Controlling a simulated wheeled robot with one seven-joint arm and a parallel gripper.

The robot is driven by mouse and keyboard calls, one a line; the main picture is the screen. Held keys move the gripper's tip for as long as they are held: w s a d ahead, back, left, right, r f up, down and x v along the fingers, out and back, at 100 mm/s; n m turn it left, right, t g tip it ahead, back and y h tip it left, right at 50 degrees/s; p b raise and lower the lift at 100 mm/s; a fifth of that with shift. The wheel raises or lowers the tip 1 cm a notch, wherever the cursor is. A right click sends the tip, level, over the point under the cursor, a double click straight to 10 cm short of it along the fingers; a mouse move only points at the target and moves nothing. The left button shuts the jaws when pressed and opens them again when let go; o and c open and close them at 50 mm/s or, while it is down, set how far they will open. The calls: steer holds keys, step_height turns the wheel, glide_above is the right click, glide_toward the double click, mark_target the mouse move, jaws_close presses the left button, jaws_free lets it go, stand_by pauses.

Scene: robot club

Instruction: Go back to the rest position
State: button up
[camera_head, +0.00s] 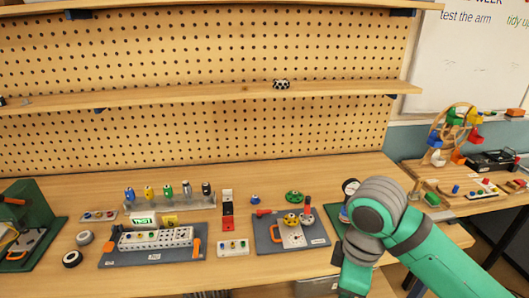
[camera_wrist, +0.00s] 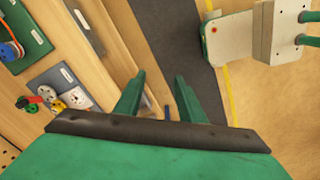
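My green arm reaches in from the lower right of the head view. My gripper (camera_head: 352,282) points down at the front edge of the workbench (camera_head: 225,277), right of the grey boards. In the wrist view my gripper (camera_wrist: 159,88) shows two green fingers standing apart. I see nothing held between them. The wrist view looks past the bench's front edge to the floor.
A grey board with a gauge (camera_head: 293,236) and a grey board with a white block (camera_head: 155,239) lie on the bench. A dial (camera_head: 350,187) stands close behind my arm. A side table holds a colourful wheel (camera_head: 452,133). Dark floor strip (camera_wrist: 185,50) below.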

steer(key=w+a+r+m+t+y, duration=0.1)
steer(key=w+a+m+t+y, duration=0.45)
steer(key=a, duration=0.85)
steer(key=w+a+r+m+t+y, duration=0.1)
steer(key=w+a+m+t+y, duration=0.1)
steer(key=w+a+t+y, duration=0.75)
steer(key=s+f+m+t+h, duration=0.1)
steer(key=s+f+m+h, duration=0.5)
steer(key=f, duration=0.4)
steer(key=s+f+m+t+h, duration=0.1)
steer(key=s+f+m+h, duration=0.4)
steer(key=s+f+h, duration=0.5)
steer(key=s+d+f+n+g, duration=0.1)
steer(key=s+d+n, duration=0.1)
steer(key=s, duration=0.9)
steer(key=s+d+f+n, duration=0.2)
steer(key=s+d+n, duration=0.1)
steer(key=s, duration=0.8)
steer(key=shift+d+f+g+y, duration=0.25)
steer(key=shift+d+g+y, duration=0.15)
steer(key=shift+d, duration=0.5)
